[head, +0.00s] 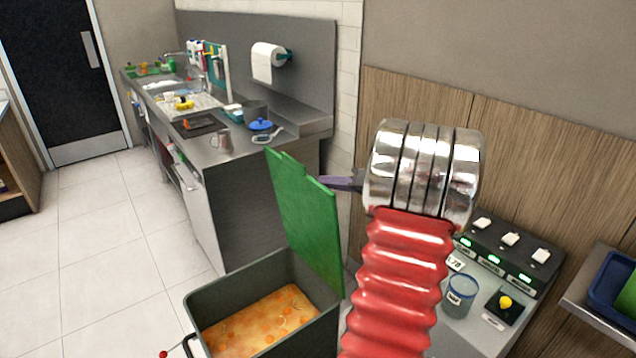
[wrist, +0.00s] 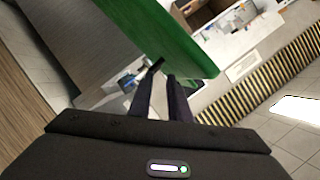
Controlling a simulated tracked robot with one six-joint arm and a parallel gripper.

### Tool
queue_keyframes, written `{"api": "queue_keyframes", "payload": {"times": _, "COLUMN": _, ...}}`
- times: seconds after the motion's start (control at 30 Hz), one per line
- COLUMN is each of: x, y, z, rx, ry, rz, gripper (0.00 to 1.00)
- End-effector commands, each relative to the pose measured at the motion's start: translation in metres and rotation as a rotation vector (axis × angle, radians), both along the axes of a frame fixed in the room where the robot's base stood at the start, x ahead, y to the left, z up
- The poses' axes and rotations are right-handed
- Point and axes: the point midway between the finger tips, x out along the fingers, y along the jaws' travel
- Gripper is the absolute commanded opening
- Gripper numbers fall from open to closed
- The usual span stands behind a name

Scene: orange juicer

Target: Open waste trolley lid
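The waste trolley (head: 196,306) is a dark grey bin at the lower middle of the head view, with orange pulp and peel (head: 262,318) inside. Its green lid (head: 305,215) stands raised, nearly upright, along the bin's right side, and the bin's top is uncovered. My gripper (head: 340,182) reaches left to the lid's upper right edge. In the wrist view, the two dark fingers of my gripper (wrist: 164,72) overlap the edge of the green lid (wrist: 165,35). A narrow gap shows between them; whether they pinch the lid is unclear.
A steel counter (head: 222,160) with a sink, mug and blue-lidded pot stands behind the trolley. A control panel (head: 510,250) and a jar (head: 460,297) are at the right. The tiled floor (head: 110,250) at the left is clear.

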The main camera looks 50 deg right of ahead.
Motion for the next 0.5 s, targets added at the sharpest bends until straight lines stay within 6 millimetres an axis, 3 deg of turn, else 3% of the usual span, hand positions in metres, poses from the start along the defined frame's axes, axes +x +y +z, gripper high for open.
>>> {"api": "queue_keyframes", "payload": {"times": 0.2, "x": -0.019, "y": 0.000, "z": 0.005, "rx": 0.000, "ry": 0.001, "rz": 0.001, "gripper": 0.17}}
{"api": "queue_keyframes", "payload": {"times": 0.5, "x": -0.021, "y": 0.000, "z": 0.005, "rx": 0.000, "ry": 0.001, "rz": 0.001, "gripper": 0.17}}
